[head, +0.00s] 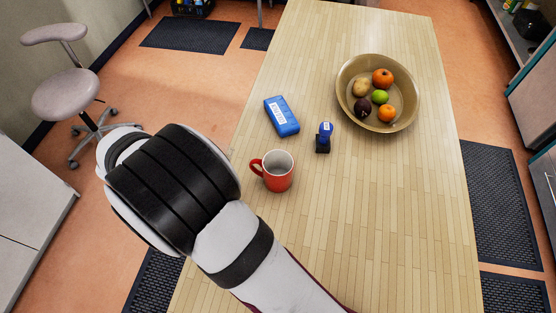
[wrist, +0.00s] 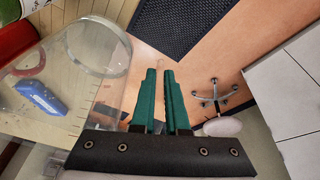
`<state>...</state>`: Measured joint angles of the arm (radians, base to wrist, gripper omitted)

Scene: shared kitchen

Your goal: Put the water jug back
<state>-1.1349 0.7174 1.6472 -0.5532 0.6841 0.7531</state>
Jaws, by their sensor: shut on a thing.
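In the wrist view, a clear see-through water jug (wrist: 97,47) fills the left and middle, tilted in the picture, with its round end toward the top. My gripper (wrist: 160,75) has green fingers, nearly together and shut on the jug at its right side. The exact place of the grip is hard to make out. Neither the jug nor the fingers show in the head view, where my arm covers that area to the left of the table.
The wooden table (head: 400,220) carries a red mug (head: 279,172), a blue box (head: 282,116), a blue-topped stamp (head: 324,137) and a fruit bowl (head: 345,101). The table's near right part is clear. A swivel stool (head: 66,94) and a white cabinet (head: 30,200) stand at the left.

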